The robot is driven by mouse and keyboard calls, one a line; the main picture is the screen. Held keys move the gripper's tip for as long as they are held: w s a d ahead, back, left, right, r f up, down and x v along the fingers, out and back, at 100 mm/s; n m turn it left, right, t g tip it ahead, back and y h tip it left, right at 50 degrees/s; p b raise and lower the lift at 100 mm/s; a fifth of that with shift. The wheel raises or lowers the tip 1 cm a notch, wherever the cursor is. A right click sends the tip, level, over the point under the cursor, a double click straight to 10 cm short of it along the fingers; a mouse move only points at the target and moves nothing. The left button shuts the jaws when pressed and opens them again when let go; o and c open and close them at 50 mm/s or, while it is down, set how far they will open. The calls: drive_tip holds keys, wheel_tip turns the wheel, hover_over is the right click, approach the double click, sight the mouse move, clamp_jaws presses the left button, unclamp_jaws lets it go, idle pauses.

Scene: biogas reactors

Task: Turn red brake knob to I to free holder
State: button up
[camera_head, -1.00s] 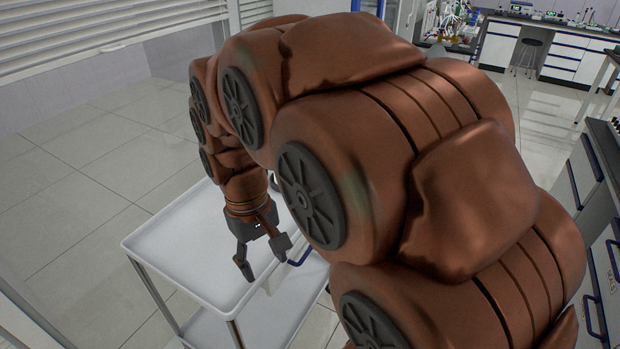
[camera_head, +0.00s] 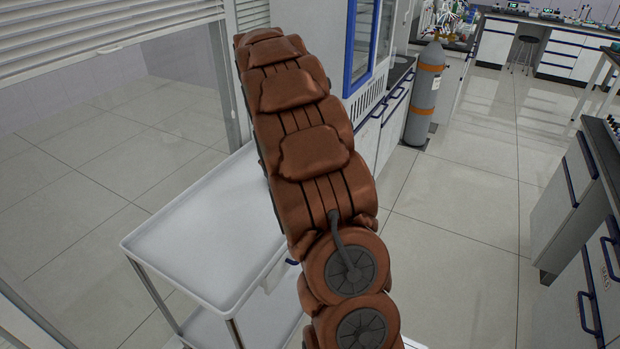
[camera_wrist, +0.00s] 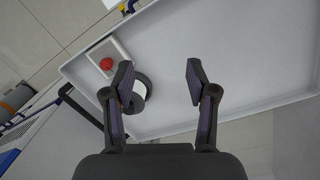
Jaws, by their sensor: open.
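The red knob (camera_wrist: 106,63) is a small round spot in the wrist view, on a pale plate (camera_wrist: 119,52) at the tray's upper left corner. A white round part with a dark rim (camera_wrist: 139,91) lies beside it, partly behind my left finger; I cannot tell if it is the holder. My gripper (camera_wrist: 158,76) is open and empty, over the tray, with the knob just left of the left finger. The knob's marks are too small to read. In the head view, my arm hides the gripper, knob and holder.
The white cart (camera_head: 195,235) has a raised rim, and its left part is bare. Blue-framed cabinets and a grey gas cylinder (camera_head: 424,95) stand behind my arm. Benches (camera_head: 590,220) stand at right, with open floor between. A small blue and yellow thing (camera_wrist: 128,7) shows beyond the tray's rim.

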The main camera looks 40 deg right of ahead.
drive_tip(key=shift+t, duration=0.5)
drive_tip(key=w+d+f, duration=0.2)
drive_tip(key=d+f, duration=0.1)
drive_tip(key=d, duration=0.2)
drive_tip(key=w+d+f, duration=0.1)
drive_tip(key=d+f, duration=0.2)
drive_tip(key=d, duration=0.3)
drive_tip(key=w+d+f, duration=0.2)
drive_tip(key=d+f, duration=0.1)
drive_tip(key=d, duration=0.2)
drive_tip(key=shift+w+d+p, duration=0.15)
drive_tip(key=shift+w+p, duration=0.15)
drive_tip(key=shift+d+f+p, duration=0.2)
drive_tip(key=shift+f+p, duration=1.1)
drive_tip(key=shift+f, duration=2.65)
drive_tip(key=shift+c, duration=0.3)
clamp_jaws()
